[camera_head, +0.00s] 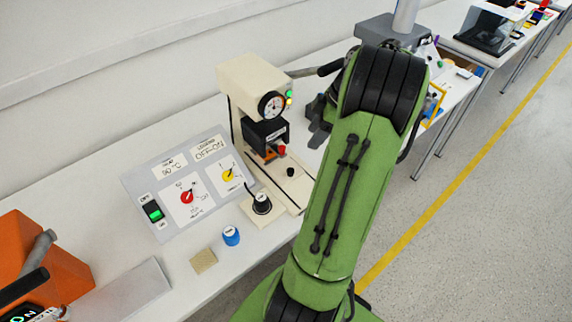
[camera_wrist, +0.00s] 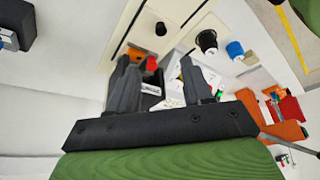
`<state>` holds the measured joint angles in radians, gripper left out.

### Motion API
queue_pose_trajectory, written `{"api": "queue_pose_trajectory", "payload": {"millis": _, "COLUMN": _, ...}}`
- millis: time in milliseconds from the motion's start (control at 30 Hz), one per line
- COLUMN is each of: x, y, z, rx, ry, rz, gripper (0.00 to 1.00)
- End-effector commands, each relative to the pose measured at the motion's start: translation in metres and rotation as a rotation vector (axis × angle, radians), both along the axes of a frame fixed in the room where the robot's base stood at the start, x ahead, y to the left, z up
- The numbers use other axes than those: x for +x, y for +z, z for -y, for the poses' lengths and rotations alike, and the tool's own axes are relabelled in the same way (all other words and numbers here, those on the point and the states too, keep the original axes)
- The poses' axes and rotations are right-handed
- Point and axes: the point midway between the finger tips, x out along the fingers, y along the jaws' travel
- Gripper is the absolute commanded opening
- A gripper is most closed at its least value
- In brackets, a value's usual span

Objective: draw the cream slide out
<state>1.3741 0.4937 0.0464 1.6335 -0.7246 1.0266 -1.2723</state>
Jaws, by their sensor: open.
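The cream slide (camera_head: 287,182) lies in the base of a cream press-like machine (camera_head: 248,78), below its black head (camera_head: 265,133). A small black knob (camera_head: 290,172) stands on the slide, and an orange piece and a red part are at its inner end. In the wrist view the slide (camera_wrist: 178,14) and its knob (camera_wrist: 161,28) show beyond the fingertips. In the head view my gripper (camera_head: 318,122) is right of the black head, partly hidden by my green arm.
A panel (camera_head: 187,190) with red and yellow dials and a green-lit switch lies left of the machine. A black round knob (camera_head: 262,203) on a cream block, a blue cap (camera_head: 231,236) and a tan block (camera_head: 203,260) stand in front. A lever (camera_head: 315,71) sticks out right.

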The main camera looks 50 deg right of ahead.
Motion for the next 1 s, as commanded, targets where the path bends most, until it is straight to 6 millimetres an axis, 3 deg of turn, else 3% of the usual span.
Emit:
{"api": "queue_pose_trajectory", "payload": {"millis": 600, "x": 0.043, "y": -0.128, "z": -0.029, "rx": 0.002, "ry": -0.001, "rz": -0.003, "gripper": 0.50}}
{"api": "queue_pose_trajectory", "payload": {"millis": 767, "x": 0.049, "y": -0.143, "z": -0.032, "rx": 0.001, "ry": 0.000, "rz": -0.002, "gripper": 0.50}}
{"api": "queue_pose_trajectory", "payload": {"millis": 1000, "x": 0.050, "y": -0.144, "z": -0.032, "rx": 0.001, "ry": -0.001, "rz": -0.002, "gripper": 0.50}}
